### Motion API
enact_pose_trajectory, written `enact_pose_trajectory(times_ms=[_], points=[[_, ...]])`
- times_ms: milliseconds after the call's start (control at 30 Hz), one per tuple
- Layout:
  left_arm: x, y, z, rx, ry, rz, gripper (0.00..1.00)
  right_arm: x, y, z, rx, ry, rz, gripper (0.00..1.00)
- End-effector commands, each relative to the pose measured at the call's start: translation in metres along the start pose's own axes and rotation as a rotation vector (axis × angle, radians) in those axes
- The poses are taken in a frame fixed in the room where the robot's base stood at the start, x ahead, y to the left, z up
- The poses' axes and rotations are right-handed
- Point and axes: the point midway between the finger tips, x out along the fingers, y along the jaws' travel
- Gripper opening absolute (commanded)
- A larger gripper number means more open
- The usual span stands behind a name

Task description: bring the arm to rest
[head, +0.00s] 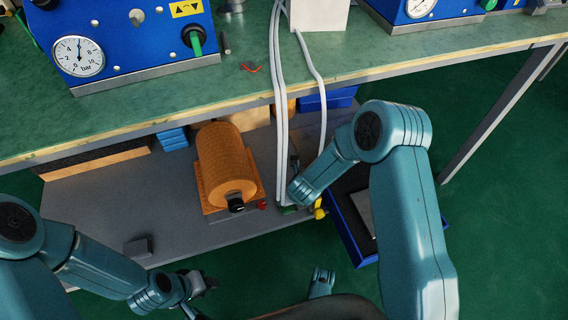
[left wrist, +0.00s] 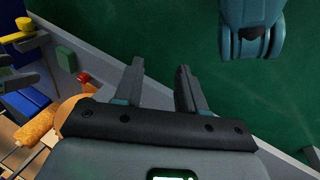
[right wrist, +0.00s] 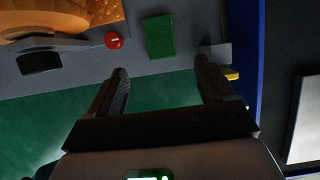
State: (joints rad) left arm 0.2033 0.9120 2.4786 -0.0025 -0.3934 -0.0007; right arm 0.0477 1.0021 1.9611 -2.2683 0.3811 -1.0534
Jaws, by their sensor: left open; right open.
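My left gripper (left wrist: 159,68) is open and empty in the left wrist view, with green floor beyond its fingers. In the head view the left wrist (head: 165,290) hangs low near the bottom edge, in front of the lower shelf. My right gripper (right wrist: 160,68) is open and empty in the right wrist view, over the green floor at the shelf's front edge.
A grey lower shelf (head: 90,205) carries an orange cylinder (head: 222,160). A red knob (right wrist: 114,40) and a green block (right wrist: 159,36) show near my right gripper. A blue tray (head: 343,225) lies behind my right arm. White cables (head: 278,100) hang off the green bench (head: 150,105).

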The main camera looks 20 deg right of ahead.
Motion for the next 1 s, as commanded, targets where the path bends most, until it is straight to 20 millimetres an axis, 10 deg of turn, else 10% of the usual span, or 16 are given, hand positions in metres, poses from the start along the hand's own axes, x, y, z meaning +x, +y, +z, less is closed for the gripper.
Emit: enact_pose_trajectory(times_ms=[333, 633, 1000], points=[[-0.032, 0.012, -0.001, 0.001, -0.005, 0.000, 0.40, -0.034, 0.003, -0.013, 0.174, 0.090, 0.013, 0.83], [-0.161, 0.062, 0.002, 0.012, -0.039, 0.002, 0.40, -0.201, 0.047, -0.076, 1.288, 0.548, -0.040, 0.83], [-0.303, 0.117, 0.008, 0.025, -0.088, 0.003, 0.40, -0.379, 0.072, -0.062, 2.774, 0.709, -0.425, 0.83]])
